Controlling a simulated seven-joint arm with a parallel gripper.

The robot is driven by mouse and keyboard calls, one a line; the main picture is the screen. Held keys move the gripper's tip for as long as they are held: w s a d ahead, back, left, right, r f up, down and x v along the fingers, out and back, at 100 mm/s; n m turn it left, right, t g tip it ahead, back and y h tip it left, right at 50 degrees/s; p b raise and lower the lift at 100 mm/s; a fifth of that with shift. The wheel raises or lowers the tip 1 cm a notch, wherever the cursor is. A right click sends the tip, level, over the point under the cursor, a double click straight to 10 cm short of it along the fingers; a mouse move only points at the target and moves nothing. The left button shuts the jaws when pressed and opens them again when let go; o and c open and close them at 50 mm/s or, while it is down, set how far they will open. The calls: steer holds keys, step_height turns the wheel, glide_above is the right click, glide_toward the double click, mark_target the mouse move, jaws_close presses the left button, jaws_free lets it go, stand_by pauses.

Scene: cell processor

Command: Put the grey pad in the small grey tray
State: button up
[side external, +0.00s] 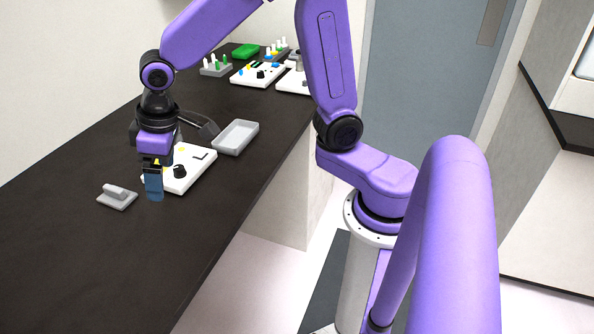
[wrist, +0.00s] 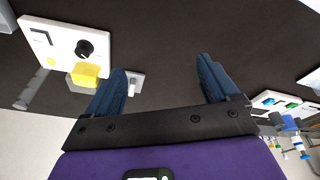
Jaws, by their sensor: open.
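The grey pad (side external: 117,196), a flat plate with a raised grip bar, lies on the dark counter at the left in the side view. The small grey tray (side external: 250,127) is a shallow, empty rectangle behind the white panel. My gripper (side external: 154,190) points down just right of the pad and in front of the panel, apart from the pad. In the wrist view my gripper (wrist: 160,82) has its blue fingers wide apart with nothing held. A small pale plate with a bar, which looks like the pad (wrist: 137,79), shows beside the left finger.
A white panel with a black knob (side external: 180,171) sits close behind my gripper; its knob also shows in the wrist view (wrist: 84,48). A yellow block (wrist: 85,74) is beside it. White boards and racks (side external: 257,74) stand at the counter's far end. The near counter is clear.

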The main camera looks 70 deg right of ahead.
steer(key=s+d+n+g, duration=0.1)
steer(key=s+d+n, duration=0.2)
steer(key=s, duration=1)
steer(key=shift+s+d+r+n, duration=0.15)
steer(key=shift+d+r+n, duration=0.1)
steer(key=shift+n, duration=0.15)
steer(key=shift+o, duration=0.8)
steer(key=s+d+n, duration=0.1)
steer(key=s+d, duration=0.1)
steer(key=s, duration=0.3)
steer(key=s+d+f+n+g, duration=0.1)
steer(key=s+d+n, duration=0.1)
steer(key=s, duration=0.3)
steer(key=shift+s+d, duration=0.25)
steer(key=shift+d, duration=0.5)
steer(key=shift+a, duration=0.1)
